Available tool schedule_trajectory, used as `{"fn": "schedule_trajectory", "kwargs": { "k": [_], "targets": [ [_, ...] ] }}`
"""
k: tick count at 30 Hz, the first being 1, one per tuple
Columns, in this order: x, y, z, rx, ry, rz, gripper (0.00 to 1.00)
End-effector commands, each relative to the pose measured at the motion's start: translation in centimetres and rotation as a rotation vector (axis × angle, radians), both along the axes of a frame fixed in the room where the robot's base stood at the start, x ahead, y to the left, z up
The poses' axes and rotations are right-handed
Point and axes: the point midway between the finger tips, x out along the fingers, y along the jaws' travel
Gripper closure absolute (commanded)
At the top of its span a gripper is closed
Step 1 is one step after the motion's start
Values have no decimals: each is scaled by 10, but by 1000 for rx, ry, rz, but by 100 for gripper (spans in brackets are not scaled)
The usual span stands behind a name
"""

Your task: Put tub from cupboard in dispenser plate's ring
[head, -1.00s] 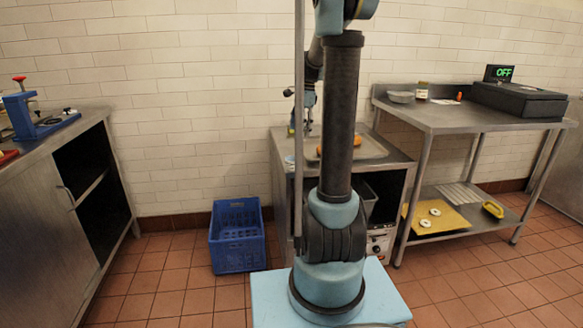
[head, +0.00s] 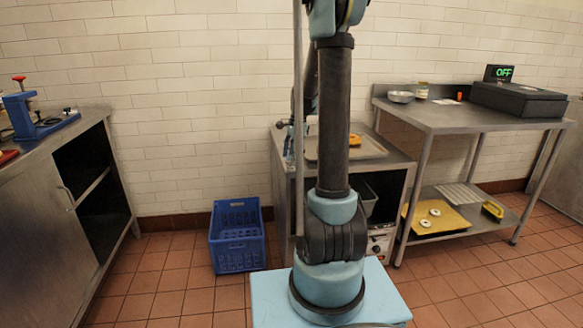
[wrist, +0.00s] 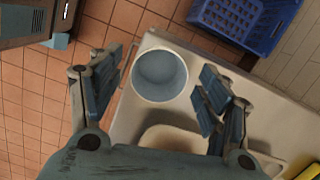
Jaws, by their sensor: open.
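A round tub (wrist: 160,74), pale blue inside with a light rim, is seen from above in the wrist view, near the edge of a pale metal counter top. My gripper (wrist: 158,90) is open, with one finger on each side of the tub in the picture; I cannot tell whether they touch it. In the head view my gripper (head: 290,146) is small, low at the left side of the middle counter. A blue device with a red knob (head: 24,115) stands on the left counter; I cannot make out a ring. An open dark cupboard (head: 85,160) is below.
The middle counter holds a metal tray (head: 370,148) with a yellow-orange thing (head: 355,141). A blue crate (head: 237,236) stands on the floor to its left. A steel table (head: 450,117) on the right holds a bowl (head: 401,97) and a black box (head: 519,101). Floor in front is clear.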

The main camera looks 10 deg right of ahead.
Motion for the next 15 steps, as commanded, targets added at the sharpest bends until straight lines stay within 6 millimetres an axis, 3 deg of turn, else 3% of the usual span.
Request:
{"fn": "schedule_trajectory", "kwargs": {
  "k": [6,13,14,15],
  "targets": [
    [0,2,-17,0,0,-1,29],
    [-1,2,-18,0,0,-1,29],
    [0,2,-18,0,0,-1,32],
    [0,2,-18,0,0,-1,41]
  ]
}}
